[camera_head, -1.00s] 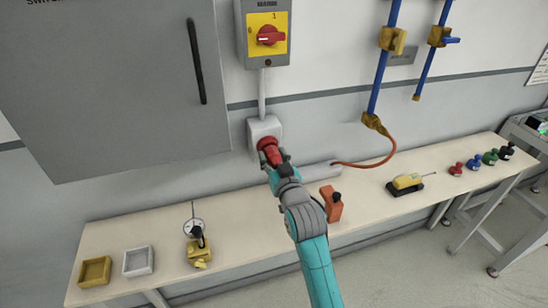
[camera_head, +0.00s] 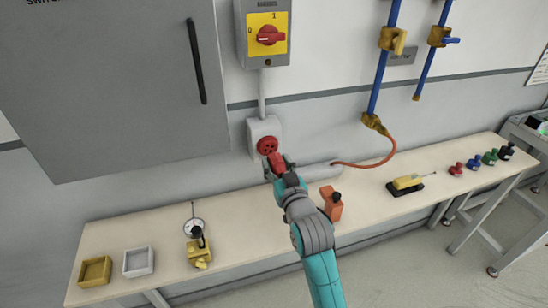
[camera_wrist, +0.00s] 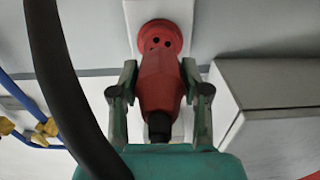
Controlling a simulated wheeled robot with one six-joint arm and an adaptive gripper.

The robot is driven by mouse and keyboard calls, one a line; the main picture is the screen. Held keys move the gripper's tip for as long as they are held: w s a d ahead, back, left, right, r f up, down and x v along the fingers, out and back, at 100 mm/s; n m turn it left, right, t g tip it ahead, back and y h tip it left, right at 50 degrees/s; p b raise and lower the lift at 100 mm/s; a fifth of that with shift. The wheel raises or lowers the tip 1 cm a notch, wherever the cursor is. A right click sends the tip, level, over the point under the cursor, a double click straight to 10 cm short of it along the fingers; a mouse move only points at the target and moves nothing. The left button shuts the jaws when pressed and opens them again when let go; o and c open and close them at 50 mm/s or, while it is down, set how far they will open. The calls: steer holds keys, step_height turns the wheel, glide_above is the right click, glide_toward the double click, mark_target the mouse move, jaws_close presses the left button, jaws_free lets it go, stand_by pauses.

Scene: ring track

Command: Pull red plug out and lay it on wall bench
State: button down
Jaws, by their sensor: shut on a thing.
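The red plug (camera_wrist: 160,85) is between the two fingers of my gripper (camera_wrist: 160,90), which is shut on it. It also shows in the head view (camera_head: 277,163), partly covered by my gripper (camera_head: 280,169). The red socket (camera_head: 267,146) sits on a pale wall box below the switch. In the head view the plug is apart from the socket, below and right of it. In the wrist view the socket (camera_wrist: 162,38) shows its dark holes beyond the plug. The wall bench (camera_head: 165,222) runs along the wall below.
On the bench are a yellow tray (camera_head: 95,271), a white tray (camera_head: 138,261), a dial gauge stand (camera_head: 197,245), an orange block (camera_head: 331,204), a yellow tool (camera_head: 406,184) and several coloured knobs. Bare bench shows between the gauge and orange block. A grey cabinet (camera_head: 115,90) hangs at left.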

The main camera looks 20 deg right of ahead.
steer(key=shift+s, duration=1)
